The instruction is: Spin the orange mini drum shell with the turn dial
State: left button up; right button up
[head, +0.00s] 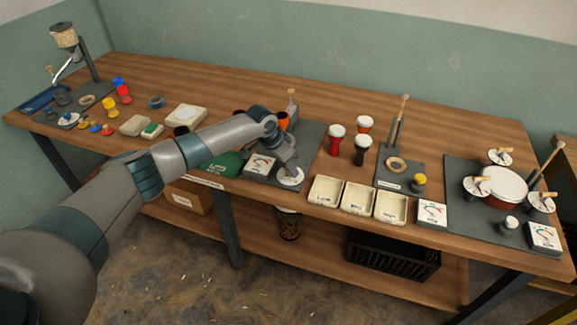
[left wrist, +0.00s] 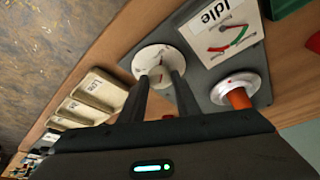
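The orange mini drum shell (head: 284,118) stands at the back of a grey station board, partly hidden behind my left arm in the head view. In the left wrist view the orange shell (left wrist: 238,98) sits on a round white disc. The turn dial (head: 291,180) is a round white disc with markings at the board's front edge. It also shows in the left wrist view (left wrist: 152,55). My left gripper (left wrist: 161,80) points at the dial, its two fingers apart and their tips over the dial's face. I cannot tell whether they touch it. My right gripper is out of view.
A gauge box reading Idle (left wrist: 222,32) stands beside the dial. Cream trays (head: 357,196) line the table's front edge to the right. Red, black and orange goblet drums (head: 336,140) stand behind them. A green item (head: 226,164) lies left of the board.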

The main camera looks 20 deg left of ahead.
pick_arm(q)
jog(key=shift+c, duration=0.8)
jog(key=shift+r, duration=0.1)
